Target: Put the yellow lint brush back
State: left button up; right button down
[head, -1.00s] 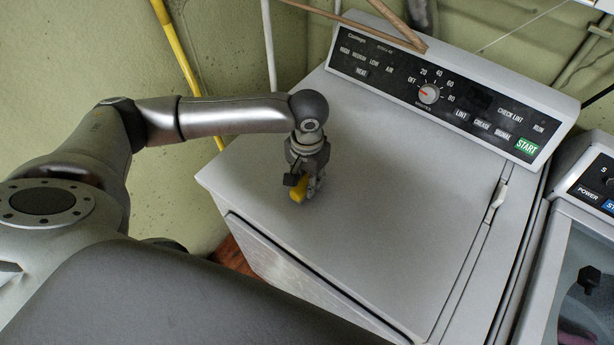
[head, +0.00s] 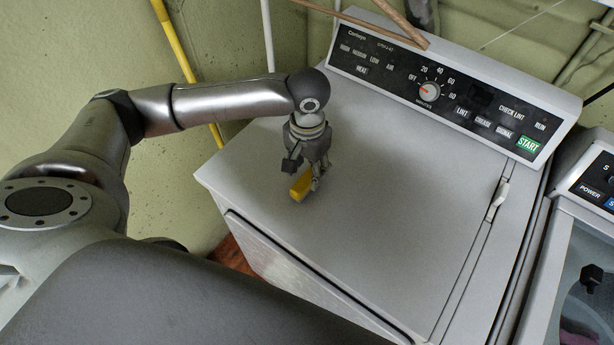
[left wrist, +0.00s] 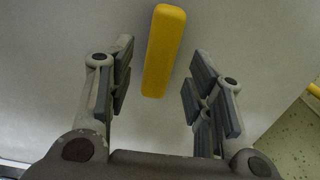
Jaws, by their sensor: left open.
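The yellow lint brush (head: 301,187) lies on the white top of the dryer (head: 390,180), near its left side. In the left wrist view the brush (left wrist: 163,50) is a long yellow bar, roughly in line with the gap between my fingers and mostly beyond the fingertips. My left gripper (head: 314,181) is at the brush, pointing down. Its fingers (left wrist: 160,85) are spread apart on either side, with clear space between them and the brush. My right gripper is not in view.
The dryer's control panel (head: 450,92) rises at the back. A washer (head: 585,260) with a see-through lid stands to the right. A yellow pole (head: 178,60) and a white pipe (head: 268,35) stand by the green wall. Most of the dryer top is clear.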

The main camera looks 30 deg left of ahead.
aim_at(307, 177)
pick_arm(q)
notch_tip(307, 177, up, 8)
jog(key=b, duration=0.1)
jog(key=shift+r, duration=0.25)
